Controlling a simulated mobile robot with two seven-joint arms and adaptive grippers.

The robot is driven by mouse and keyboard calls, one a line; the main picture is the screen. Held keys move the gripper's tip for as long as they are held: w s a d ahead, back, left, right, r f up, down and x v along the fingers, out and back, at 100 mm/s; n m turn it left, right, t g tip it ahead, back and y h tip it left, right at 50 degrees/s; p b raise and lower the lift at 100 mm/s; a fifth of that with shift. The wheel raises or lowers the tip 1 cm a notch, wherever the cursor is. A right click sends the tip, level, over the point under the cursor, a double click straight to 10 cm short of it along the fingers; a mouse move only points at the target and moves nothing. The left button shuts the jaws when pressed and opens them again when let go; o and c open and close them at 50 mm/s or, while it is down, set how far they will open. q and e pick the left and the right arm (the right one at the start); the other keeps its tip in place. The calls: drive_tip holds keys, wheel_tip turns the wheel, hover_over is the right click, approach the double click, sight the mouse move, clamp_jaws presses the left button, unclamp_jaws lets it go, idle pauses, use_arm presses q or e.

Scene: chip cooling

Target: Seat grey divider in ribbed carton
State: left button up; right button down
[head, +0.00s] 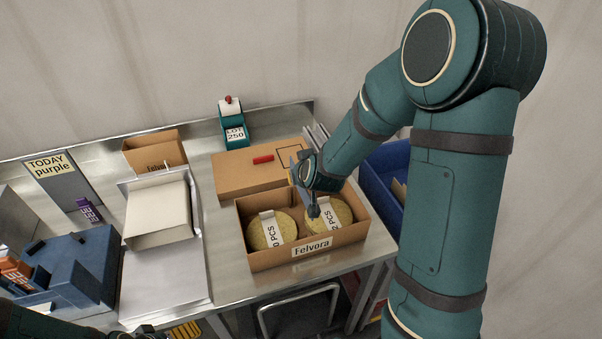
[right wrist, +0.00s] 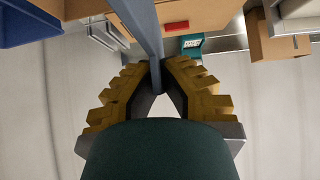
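My right gripper (head: 305,178) is over the open brown carton labelled Felvora (head: 265,262). In the right wrist view its yellow stepped fingers (right wrist: 158,66) are closed on the grey divider (right wrist: 143,25), a thin bar running up from the fingertips. In the head view a narrow grey-blue part of the divider (head: 314,209) shows below the gripper, between two round yellowish packs with white PCS bands. Whether its lower end touches the carton floor is hidden, and ribs are not clearly visible. A dark part of my left gripper (head: 148,330) shows at the bottom edge; its fingers are unclear.
A closed brown box (head: 232,178) with a red item (head: 263,160) lies behind the carton. A LOT 250 device (head: 234,130) stands farther back. A blue bin (head: 377,178) is right. A white tray (head: 160,222) and a blue fixture (head: 75,262) are left.

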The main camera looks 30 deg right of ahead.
sight(301, 195)
drive_tip(key=shift+f+b, duration=2.3)
drive_tip(key=shift+f, duration=0.4)
drive_tip(key=shift+f+b, duration=2.35)
drive_tip(key=shift+f, duration=0.25)
drive_tip(key=shift+f+b, duration=2.3)
drive_tip(key=shift+f, duration=0.2)
drive_tip(key=c, duration=1.1)
unclamp_jaws()
drive_tip(key=shift+o, duration=0.2)
drive_tip(key=shift+r, duration=0.1)
drive_tip(key=v, duration=1.2)
